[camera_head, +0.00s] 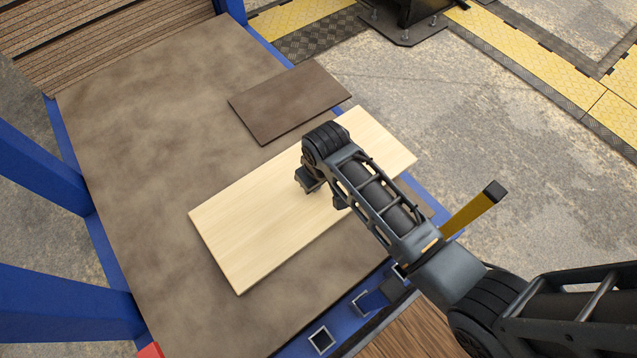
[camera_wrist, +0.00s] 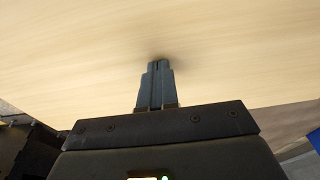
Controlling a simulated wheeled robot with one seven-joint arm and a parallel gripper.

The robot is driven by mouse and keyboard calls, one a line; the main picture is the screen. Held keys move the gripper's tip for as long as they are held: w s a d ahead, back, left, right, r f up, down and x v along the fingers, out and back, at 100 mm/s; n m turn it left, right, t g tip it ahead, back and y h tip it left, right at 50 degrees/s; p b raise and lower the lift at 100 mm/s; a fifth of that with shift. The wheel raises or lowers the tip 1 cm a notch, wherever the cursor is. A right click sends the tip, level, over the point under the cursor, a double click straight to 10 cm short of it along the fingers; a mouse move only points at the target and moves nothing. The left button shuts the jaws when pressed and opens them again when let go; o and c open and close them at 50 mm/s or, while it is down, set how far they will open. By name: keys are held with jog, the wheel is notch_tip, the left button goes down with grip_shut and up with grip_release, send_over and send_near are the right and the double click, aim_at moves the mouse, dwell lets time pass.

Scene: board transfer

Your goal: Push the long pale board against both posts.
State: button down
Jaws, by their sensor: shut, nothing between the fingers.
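The long pale board (camera_head: 270,210) lies flat and at a slant on the brown table top (camera_head: 130,130). Its right end reaches the table's right edge. My gripper (camera_head: 310,183) is over the middle of the board, partly hidden by my wrist. In the wrist view my gripper (camera_wrist: 158,64) has its fingers together and empty, pointing at the pale board (camera_wrist: 80,45). A small shadow lies at the tips; I cannot tell whether they touch. A yellow post (camera_head: 468,214) with a dark cap stands by the right edge, partly behind my arm. I cannot make out a second such post.
A dark brown board (camera_head: 290,100) lies just beyond the pale one. Stacked ribbed boards (camera_head: 100,35) are at the far left. Blue uprights (camera_head: 40,165) stand along the left side. A red piece (camera_head: 150,350) shows at the bottom edge. The table left of the pale board is clear.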

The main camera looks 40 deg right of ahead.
aim_at(362, 246)
jog(key=shift+s+f, duration=0.15)
jog(key=shift+f, duration=0.3)
jog(key=s+p, duration=1.1)
jog(key=s, duration=0.6)
jog(key=shift+s+r+p, duration=0.1)
jog(key=shift+p, duration=0.25)
jog(key=shift+s+f, duration=0.2)
jog(key=shift+s, duration=0.25)
jog(key=shift+r, duration=0.1)
jog(key=shift+r+p, duration=0.65)
jog(key=shift+p, duration=0.25)
jog(key=shift+w+r+p, duration=0.15)
jog(key=shift+r+p, duration=0.05)
jog(key=shift+p, duration=0.1)
jog(key=s+p, duration=0.1)
jog(key=s, duration=1.1)
